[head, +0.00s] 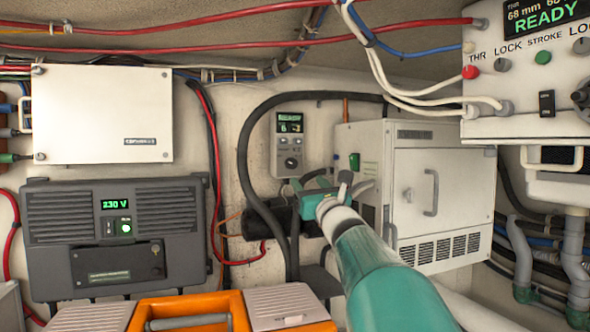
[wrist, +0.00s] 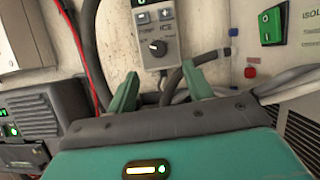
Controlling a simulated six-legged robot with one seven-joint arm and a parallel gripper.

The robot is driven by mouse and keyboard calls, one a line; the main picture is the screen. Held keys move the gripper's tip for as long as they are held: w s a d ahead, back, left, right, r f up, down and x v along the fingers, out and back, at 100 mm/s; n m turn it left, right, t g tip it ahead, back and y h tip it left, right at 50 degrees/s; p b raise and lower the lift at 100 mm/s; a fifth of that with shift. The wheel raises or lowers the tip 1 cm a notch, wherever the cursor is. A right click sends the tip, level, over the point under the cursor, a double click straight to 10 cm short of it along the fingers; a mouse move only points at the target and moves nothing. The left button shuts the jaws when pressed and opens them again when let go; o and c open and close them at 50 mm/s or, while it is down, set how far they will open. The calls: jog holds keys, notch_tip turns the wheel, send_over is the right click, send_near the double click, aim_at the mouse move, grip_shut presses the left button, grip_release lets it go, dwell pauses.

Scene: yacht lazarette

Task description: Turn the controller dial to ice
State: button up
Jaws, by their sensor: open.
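The controller (head: 290,145) is a grey wall box with a small lit green screen. Its round dark dial (head: 291,163) sits on its lower face and also shows in the wrist view (wrist: 158,48). There, the word ICE is printed above and right of the dial, with another label above left. I cannot tell exactly where the dial points. My gripper (wrist: 161,77) is open and empty, its two teal fingers pointing up toward the controller, with the dial above and between their tips. In the head view my gripper (head: 315,183) is just below and right of the controller, apart from the dial.
A white cabinet (head: 443,190) with a handled door stands right of the controller. A thick black hose (head: 243,150) loops around the controller. A dark 230 V unit (head: 115,235) and an orange toolbox (head: 235,312) are at left and front. A green switch (wrist: 270,26) is at right.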

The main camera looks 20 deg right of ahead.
aim_at(293, 166)
jog(key=x, duration=0.8)
jog(key=shift+w+a+f, duration=0.1)
jog(key=shift+w+a, duration=0.05)
jog(key=shift+w, duration=0.6)
jog(key=shift+s+a, duration=0.1)
jog(key=c, duration=1)
